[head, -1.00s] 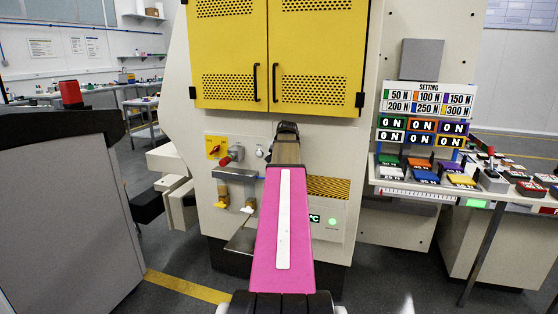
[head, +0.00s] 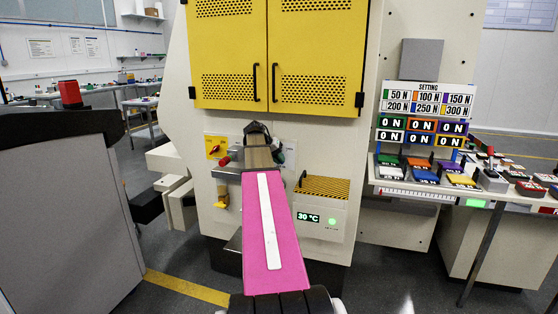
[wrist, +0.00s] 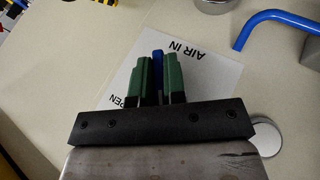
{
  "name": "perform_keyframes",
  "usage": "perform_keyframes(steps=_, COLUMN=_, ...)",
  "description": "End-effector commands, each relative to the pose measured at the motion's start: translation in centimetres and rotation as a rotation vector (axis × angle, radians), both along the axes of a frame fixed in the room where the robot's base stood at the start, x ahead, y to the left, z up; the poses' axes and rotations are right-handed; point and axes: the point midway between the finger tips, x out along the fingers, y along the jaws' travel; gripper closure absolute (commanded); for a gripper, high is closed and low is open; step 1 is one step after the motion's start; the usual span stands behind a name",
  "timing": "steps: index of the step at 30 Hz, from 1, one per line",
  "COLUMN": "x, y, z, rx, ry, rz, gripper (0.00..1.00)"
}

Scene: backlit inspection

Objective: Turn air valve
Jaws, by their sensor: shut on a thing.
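The air valve's handle (wrist: 157,62) shows in the wrist view as a narrow blue bar between my green fingers. My gripper (wrist: 158,75) is shut on this handle, with a finger on each side. Behind it is a white label (wrist: 200,70) reading "AIR IN", with part of the word "OPEN" at its lower left. The fingers cover the rest of the label and the valve's body. In the head view my pink arm reaches to the machine front and hides the handle.
A curved blue pipe (wrist: 262,22) and a round metal knob (wrist: 266,136) are near the gripper. A red-handled switch (head: 224,160) is left of my arm.

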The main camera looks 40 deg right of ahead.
Motion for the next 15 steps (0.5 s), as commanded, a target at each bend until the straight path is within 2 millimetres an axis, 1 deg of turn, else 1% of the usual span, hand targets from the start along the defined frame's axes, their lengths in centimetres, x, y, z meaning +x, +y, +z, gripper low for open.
perform_keyframes(steps=6, x=0.03, y=0.03, z=-0.04, rx=-0.077, ry=0.101, rz=0.000, gripper=1.00)
perform_keyframes(steps=15, x=-0.08, y=0.00, z=-0.06, rx=-0.128, ry=0.168, rz=-0.002, gripper=1.00)
